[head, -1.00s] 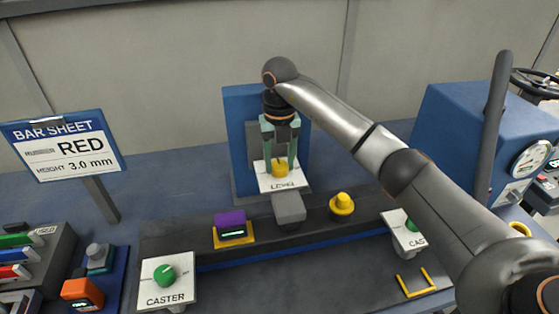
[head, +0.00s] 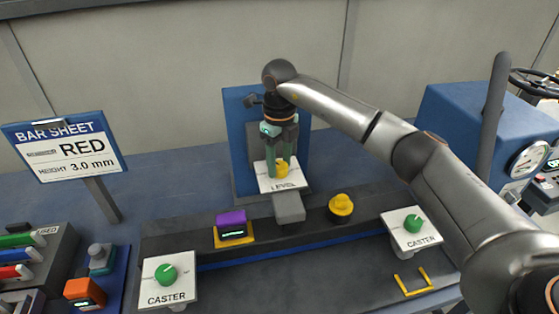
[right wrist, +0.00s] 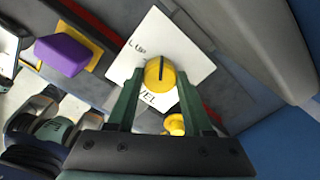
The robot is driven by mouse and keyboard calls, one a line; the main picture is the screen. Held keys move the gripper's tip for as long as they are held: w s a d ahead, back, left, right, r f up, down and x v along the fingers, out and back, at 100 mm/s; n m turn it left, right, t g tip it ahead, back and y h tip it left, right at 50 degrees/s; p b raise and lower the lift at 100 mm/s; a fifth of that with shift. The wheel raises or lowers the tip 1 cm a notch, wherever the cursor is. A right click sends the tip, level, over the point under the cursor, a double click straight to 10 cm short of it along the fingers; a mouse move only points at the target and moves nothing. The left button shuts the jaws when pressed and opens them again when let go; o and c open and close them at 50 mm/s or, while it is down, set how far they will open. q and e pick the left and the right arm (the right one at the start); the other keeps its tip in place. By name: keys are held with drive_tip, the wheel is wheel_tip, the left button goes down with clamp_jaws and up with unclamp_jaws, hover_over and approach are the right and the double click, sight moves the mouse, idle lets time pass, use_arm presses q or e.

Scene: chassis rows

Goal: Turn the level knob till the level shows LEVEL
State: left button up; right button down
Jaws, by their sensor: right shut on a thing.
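The yellow level knob (head: 282,168) is on a white plate (head: 266,184) marked LEVEL, in front of a blue upright panel. My right gripper (head: 281,166) points down and is shut on the knob. In the right wrist view the knob (right wrist: 160,74) shows a dark line across its top, between my green fingers (right wrist: 160,82). A purple box (head: 231,219) with a small lit display sits on a yellow base on the dark bar; its reading is too small to make out. My left gripper is not in view.
Green caster knobs stand at the left (head: 165,274) and right (head: 413,223) of the bar. A yellow round knob (head: 341,207) sits on the bar. A sign (head: 65,147) reads RED, 3.0 mm.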

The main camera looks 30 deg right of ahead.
sight(279, 165)
drive_tip(key=n, duration=0.4)
drive_tip(key=shift+n, duration=0.3)
idle(0.3)
drive_tip(key=shift+c, duration=1.5)
unclamp_jaws()
wheel_tip(279, 165, up, 12)
drive_tip(key=b, duration=0.1)
drive_tip(key=shift+r, duration=0.25)
